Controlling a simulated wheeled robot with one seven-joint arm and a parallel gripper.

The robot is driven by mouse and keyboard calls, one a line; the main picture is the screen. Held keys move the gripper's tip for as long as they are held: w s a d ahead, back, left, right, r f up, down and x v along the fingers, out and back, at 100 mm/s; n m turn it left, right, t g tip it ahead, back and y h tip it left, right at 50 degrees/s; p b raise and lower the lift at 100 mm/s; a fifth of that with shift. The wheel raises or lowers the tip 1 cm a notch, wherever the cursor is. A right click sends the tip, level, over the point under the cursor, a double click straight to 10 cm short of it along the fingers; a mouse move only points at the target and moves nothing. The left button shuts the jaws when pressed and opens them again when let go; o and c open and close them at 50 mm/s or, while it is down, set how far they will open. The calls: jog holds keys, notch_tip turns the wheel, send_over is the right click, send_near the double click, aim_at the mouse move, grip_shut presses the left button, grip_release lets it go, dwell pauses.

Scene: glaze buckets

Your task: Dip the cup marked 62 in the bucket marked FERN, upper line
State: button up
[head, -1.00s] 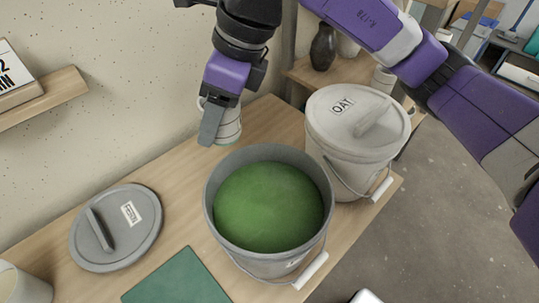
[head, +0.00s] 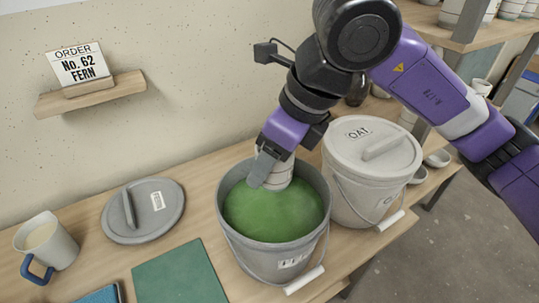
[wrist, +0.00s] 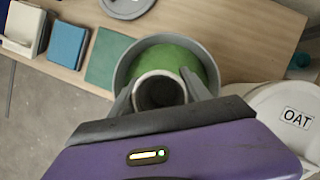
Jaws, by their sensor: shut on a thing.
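My gripper (head: 268,168) is shut on a pale cup (head: 279,175) and holds it inside the mouth of the open grey bucket (head: 262,258). The bucket holds green glaze (head: 275,212). In the wrist view the cup (wrist: 158,90) shows its open dark mouth between my two fingers, over the glaze. The cup's lower end is close to the glaze or in it; I cannot tell which. Its number and lines are not readable. The bucket's label is too small to read. A grey lid (head: 143,210) marked FERN lies on the table to the left.
A lidded bucket marked OAT (head: 366,170) stands close on the right. A jug (head: 45,245) with a blue handle is at far left. A green mat (head: 180,272) lies in front. A wall shelf (head: 90,95) holds a card (head: 78,66) reading ORDER No. 62 FERN.

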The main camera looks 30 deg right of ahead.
notch_tip(320, 180, down, 3)
jog(key=shift+r+b, duration=0.15)
jog(key=shift+b, duration=0.55)
jog(key=shift+r, duration=0.3)
jog(key=shift+w+f, duration=0.1)
notch_tip(320, 180, down, 4)
jog(key=b, duration=0.5)
jog(key=shift+f, duration=0.1)
notch_tip(320, 180, down, 6)
jog(key=b, duration=0.7)
jog(key=shift+f+b, duration=0.2)
jog(key=shift+b, duration=0.45)
jog(key=shift+r, duration=0.1)
dwell(1.7)
